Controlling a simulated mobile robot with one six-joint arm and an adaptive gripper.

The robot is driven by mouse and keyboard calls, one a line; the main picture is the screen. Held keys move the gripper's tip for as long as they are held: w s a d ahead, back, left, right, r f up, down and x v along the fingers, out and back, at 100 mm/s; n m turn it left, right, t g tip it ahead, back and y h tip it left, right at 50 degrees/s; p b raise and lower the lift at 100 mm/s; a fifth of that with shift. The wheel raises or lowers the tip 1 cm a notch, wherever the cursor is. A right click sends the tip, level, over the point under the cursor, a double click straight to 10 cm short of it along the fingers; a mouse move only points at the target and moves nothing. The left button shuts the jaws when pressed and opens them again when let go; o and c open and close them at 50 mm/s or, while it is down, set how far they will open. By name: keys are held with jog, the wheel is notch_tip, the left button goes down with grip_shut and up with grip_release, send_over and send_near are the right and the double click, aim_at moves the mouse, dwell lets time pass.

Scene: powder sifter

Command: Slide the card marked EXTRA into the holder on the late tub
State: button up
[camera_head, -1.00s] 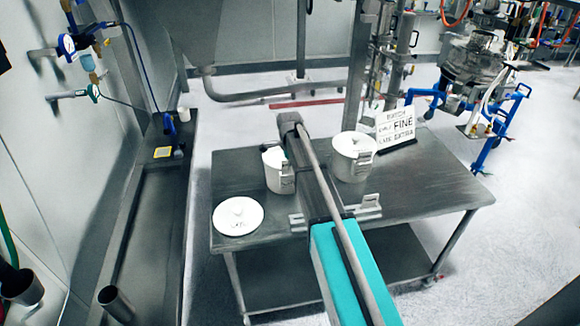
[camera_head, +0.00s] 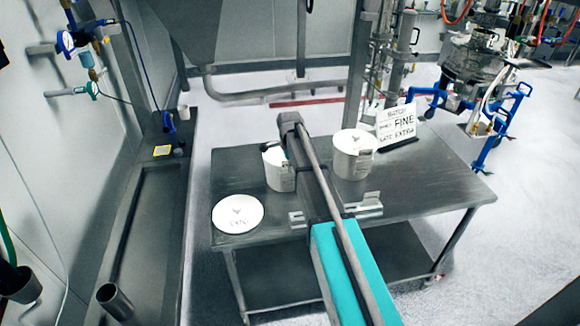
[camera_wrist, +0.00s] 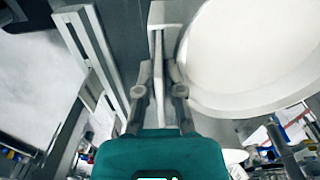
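Two white tubs stand on the steel table: the left tub (camera_head: 279,174) looks uncovered, and the right tub (camera_head: 353,160) has a lid with a knob. In the head view the arm hides my gripper and part of the left tub. In the wrist view my gripper (camera_wrist: 159,70) has two fingers close together, either side of a thin pale upright strip (camera_wrist: 159,42). I cannot tell whether they touch it, or whether it is a card or a holder. Low pale pieces lie near the table front, left of the arm (camera_head: 298,218) and right of it (camera_head: 367,204); their markings are unreadable.
A sign (camera_head: 397,124) at the table's back reads FINE and, below, LATE EXTRA. A white round lid (camera_head: 238,214) with small lettering lies at the table's left. In the wrist view a large white round rim (camera_wrist: 250,108) is close on the right and a slotted rail (camera_wrist: 92,55) on the left.

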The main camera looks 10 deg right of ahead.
jog(key=o, duration=0.4)
jog(key=shift+r, duration=0.15)
